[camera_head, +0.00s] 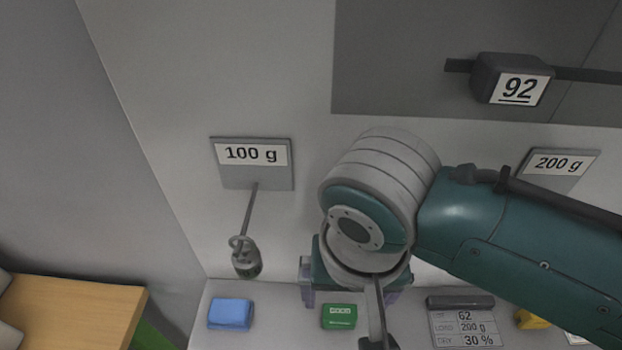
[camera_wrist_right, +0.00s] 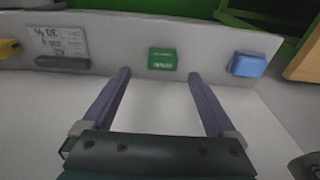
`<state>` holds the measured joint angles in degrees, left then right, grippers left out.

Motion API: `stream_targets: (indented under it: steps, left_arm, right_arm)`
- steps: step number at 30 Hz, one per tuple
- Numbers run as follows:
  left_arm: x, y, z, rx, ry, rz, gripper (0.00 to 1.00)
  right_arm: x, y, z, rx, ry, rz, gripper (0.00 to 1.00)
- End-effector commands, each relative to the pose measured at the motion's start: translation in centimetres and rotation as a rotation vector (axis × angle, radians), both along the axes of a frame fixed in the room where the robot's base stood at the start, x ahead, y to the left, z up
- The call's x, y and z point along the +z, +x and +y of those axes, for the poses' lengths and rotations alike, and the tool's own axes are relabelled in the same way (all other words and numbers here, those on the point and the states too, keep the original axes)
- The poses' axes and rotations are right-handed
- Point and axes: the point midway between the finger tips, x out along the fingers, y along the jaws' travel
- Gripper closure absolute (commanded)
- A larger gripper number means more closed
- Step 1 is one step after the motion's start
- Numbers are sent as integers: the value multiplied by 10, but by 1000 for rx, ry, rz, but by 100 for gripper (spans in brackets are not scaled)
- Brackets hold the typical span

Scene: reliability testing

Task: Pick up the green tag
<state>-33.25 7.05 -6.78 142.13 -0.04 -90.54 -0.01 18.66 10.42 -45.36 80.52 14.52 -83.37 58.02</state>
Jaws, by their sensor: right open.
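The green tag (camera_head: 339,316) is a small green block with pale print. It lies on a light ledge at the bottom of the head view, between a blue block and a grey card holder. My right gripper (camera_head: 348,297) is just above the tag in that view, partly hidden by my own wrist. In the right wrist view the gripper (camera_wrist_right: 159,74) is open, its two purple fingers apart and empty. The green tag (camera_wrist_right: 162,60) shows beyond the fingertips, roughly centred between them and apart from both. My left gripper is not in view.
A blue block (camera_head: 230,313) and a card holder (camera_head: 464,321) flank the tag on the ledge; a yellow object (camera_head: 531,319) lies farther right. A metal weight (camera_head: 246,259) hangs below the 100 g plate (camera_head: 252,164). A wooden surface (camera_head: 75,312) is lower left.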

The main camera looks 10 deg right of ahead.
Motion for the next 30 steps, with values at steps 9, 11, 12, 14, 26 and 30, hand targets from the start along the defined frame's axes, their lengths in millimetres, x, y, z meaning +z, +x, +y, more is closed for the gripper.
stream_targets:
  steps: [9, 11, 12, 14, 26, 30]
  left_arm:
    - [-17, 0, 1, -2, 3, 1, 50]
    - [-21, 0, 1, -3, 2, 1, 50]
    - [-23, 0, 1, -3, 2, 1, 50]
    - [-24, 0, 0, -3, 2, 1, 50]
    - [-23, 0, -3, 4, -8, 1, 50]
    - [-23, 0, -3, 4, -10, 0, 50]
  right_arm:
    - [-41, 3, 4, 2, -1, 1, 7]
    - [-50, 4, 4, 2, 0, 0, 7]
    - [-54, 4, 4, 2, -1, 1, 7]
    - [-58, 5, 4, 2, -1, -1, 7]
    - [-58, 5, 4, 2, 1, 0, 24]
    - [-58, 5, 4, 2, 1, 0, 40]
